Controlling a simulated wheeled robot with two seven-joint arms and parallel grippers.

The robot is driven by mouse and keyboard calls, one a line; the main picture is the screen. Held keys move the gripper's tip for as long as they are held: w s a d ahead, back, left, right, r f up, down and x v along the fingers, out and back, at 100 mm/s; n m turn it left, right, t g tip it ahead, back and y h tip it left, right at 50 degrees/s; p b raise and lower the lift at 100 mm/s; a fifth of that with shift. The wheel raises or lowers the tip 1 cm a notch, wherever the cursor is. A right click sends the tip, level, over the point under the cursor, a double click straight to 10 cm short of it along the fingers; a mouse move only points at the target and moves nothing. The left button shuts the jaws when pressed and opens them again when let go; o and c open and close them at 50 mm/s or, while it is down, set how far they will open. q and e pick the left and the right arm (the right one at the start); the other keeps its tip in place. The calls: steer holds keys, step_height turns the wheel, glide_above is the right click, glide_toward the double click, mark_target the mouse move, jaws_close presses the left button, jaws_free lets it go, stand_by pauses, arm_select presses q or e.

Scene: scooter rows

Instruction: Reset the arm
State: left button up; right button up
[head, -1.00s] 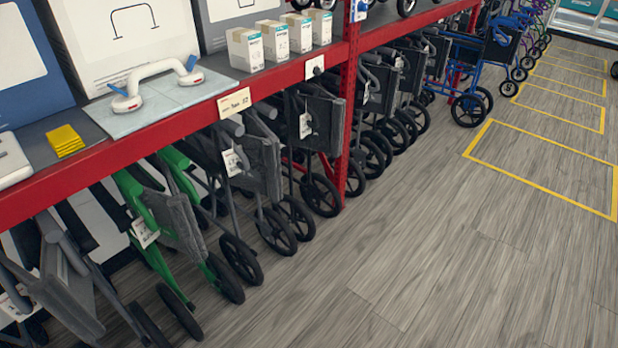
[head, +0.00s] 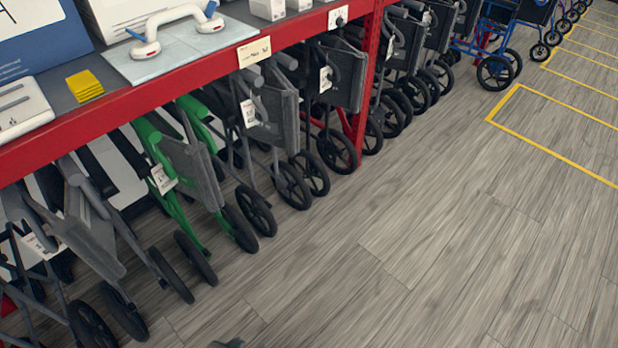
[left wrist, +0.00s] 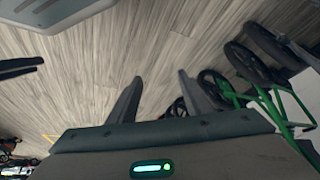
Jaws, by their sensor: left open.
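Nothing is held. A green-framed folded chair (left wrist: 265,105) and dark wheels are to the right of the fingers, apart from them. In the head view a small dark tip (head: 228,343) shows at the bottom edge; I cannot tell what part it is. My right gripper is not identifiable in either view.
A red shelf (head: 200,88) runs along the left, with a yellow block (head: 84,86) and a white grab handle (head: 178,25) on it. Folded wheelchairs, one green (head: 165,175), stand in a row below.

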arm_select(q)
steer(key=s+d+f+t+h, duration=0.1)
steer(key=s+f, duration=0.3)
steer(key=f, duration=1.1)
steer(key=shift+s+d+t, duration=0.2)
steer(key=shift+d+t, duration=0.2)
steer(key=shift+d, duration=0.25)
steer(key=shift+s, duration=0.1)
stand_by(1.2)
